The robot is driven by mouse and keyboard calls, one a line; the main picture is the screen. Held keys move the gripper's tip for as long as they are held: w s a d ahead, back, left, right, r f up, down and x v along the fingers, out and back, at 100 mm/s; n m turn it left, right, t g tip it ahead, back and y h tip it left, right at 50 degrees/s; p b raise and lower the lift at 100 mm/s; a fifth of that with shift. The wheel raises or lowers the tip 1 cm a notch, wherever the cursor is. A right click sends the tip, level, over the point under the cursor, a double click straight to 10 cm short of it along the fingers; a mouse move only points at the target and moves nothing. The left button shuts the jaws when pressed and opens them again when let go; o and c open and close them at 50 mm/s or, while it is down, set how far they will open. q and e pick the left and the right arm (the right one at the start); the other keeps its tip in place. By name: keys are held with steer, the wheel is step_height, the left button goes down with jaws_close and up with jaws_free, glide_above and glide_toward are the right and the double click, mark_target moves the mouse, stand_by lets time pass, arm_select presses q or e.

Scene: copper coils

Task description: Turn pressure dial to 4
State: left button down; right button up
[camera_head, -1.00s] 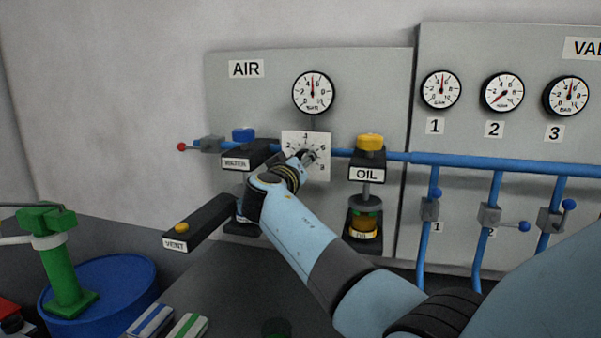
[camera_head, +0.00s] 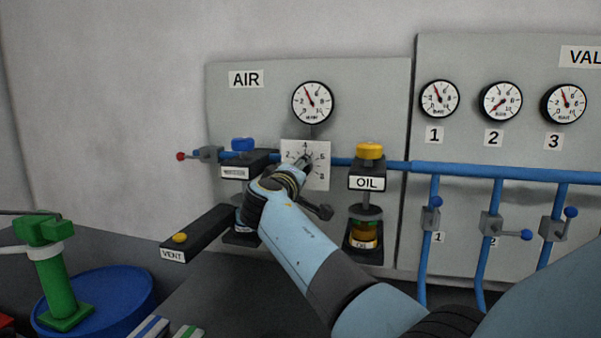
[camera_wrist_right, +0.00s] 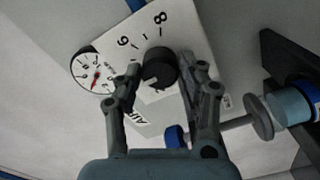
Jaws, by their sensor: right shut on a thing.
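The pressure dial is a black knob (camera_wrist_right: 160,68) on a white square plate (camera_head: 320,178) with printed numbers, below the AIR gauge (camera_head: 312,102). In the head view my right gripper (camera_head: 304,164) covers most of the knob; the 4 shows at the plate's top, with 6 and 8 at its right. In the right wrist view my right gripper (camera_wrist_right: 160,78) has one finger on each side of the knob and is shut on it. The dial's pointer is hidden, so its setting cannot be read. The AIR gauge needle points up and left. My left gripper is out of view.
The OIL unit (camera_head: 367,182) with its yellow cap stands close right of the plate. A blue-knobbed black unit (camera_head: 243,158) and the VENT arm (camera_head: 195,233) are at left. A blue pipe (camera_head: 480,172) runs along the wall.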

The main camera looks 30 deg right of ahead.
steer(key=o, duration=1.2)
steer(key=shift+a, duration=0.1)
steer(key=v, duration=0.7)
steer(key=shift+s+a, duration=0.15)
